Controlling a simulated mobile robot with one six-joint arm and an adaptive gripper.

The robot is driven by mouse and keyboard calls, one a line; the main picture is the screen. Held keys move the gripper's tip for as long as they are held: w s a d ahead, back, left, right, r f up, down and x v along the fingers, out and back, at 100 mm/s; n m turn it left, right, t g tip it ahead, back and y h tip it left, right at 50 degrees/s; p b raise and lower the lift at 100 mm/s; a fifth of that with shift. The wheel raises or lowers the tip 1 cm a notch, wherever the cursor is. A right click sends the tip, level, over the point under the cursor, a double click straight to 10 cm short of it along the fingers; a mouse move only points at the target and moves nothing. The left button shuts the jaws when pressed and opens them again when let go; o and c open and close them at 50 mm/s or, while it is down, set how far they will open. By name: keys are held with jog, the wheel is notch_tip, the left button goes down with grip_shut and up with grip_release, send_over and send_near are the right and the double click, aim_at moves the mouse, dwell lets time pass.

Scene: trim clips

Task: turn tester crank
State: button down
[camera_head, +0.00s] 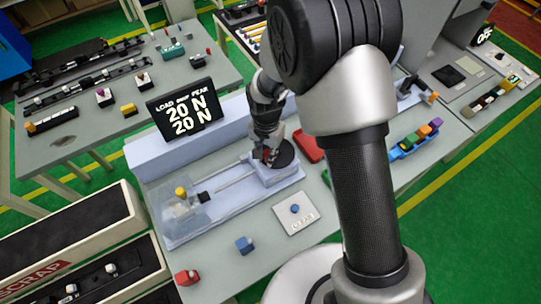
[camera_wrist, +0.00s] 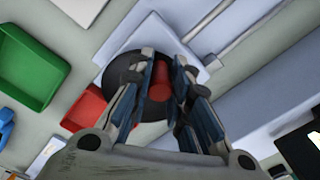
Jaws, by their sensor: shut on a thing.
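The tester (camera_head: 235,200) is a pale blue bench unit with a rod along it. Its crank is a black disc (camera_head: 286,153) with a red upright handle, on a block at the unit's right end. In the wrist view the black disc (camera_wrist: 120,70) lies under my fingers and the red handle (camera_wrist: 159,82) stands between them. My gripper (camera_wrist: 164,62) is shut on the handle; it also shows at the crank in the head view (camera_head: 267,154). My arm hides part of the bench. The tester's display (camera_head: 187,110) reads 20 N for both load and peak.
A red tray (camera_head: 309,147) lies just right of the crank; a green tray (camera_wrist: 30,65) shows in the wrist view. A plate with a blue button (camera_head: 295,209), a blue clip (camera_head: 244,245) and a red clip (camera_head: 187,277) are in front. A scrap bin (camera_head: 70,250) stands at left.

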jog(key=m, duration=0.2)
jog(key=w+a+m, duration=0.1)
jog(key=m, duration=0.1)
jog(key=shift+w+m+b, duration=0.2)
jog(key=shift+m+b, duration=0.1)
jog(key=shift+w+a+m, duration=0.15)
jog(key=shift+w+m, duration=0.15)
jog(key=shift+m, duration=0.5)
jog(key=shift+w+a+m, duration=0.15)
jog(key=shift+w+m, duration=0.15)
jog(key=shift+m, duration=0.5)
jog(key=c, duration=1.5)
grip_release()
jog(key=shift+o, duration=0.2)
jog(key=shift+r, duration=0.1)
notch_tip(320, 180, up, 12)
